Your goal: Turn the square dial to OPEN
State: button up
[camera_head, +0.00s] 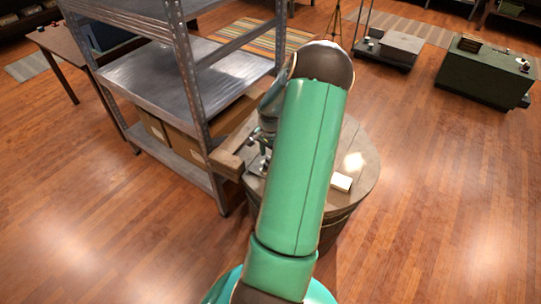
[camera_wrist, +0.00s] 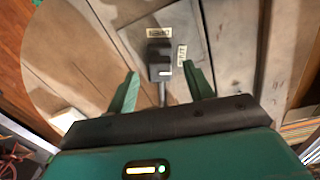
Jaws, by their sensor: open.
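A dark square dial (camera_wrist: 160,62) shows in the wrist view on a grey-brown plate (camera_wrist: 192,22) on a round wooden top. A pale mark is on the dial's near edge. An upside-down OPEN label (camera_wrist: 166,33) lies just beyond the dial, and a second label (camera_wrist: 182,56), turned sideways and hard to read, lies to its right. My gripper (camera_wrist: 160,71) is open, its green fingers on either side of the dial with gaps to both. I cannot tell how high the fingertips are above the plate. In the head view my arm hides the dial.
The round barrel-like table (camera_head: 362,165) carries a small white block (camera_head: 341,182). A metal shelf (camera_head: 165,75) with cardboard boxes stands close on its left. Floor to the right is clear.

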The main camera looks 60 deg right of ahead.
jog(key=shift+f, duration=0.4)
jog(key=c, duration=1)
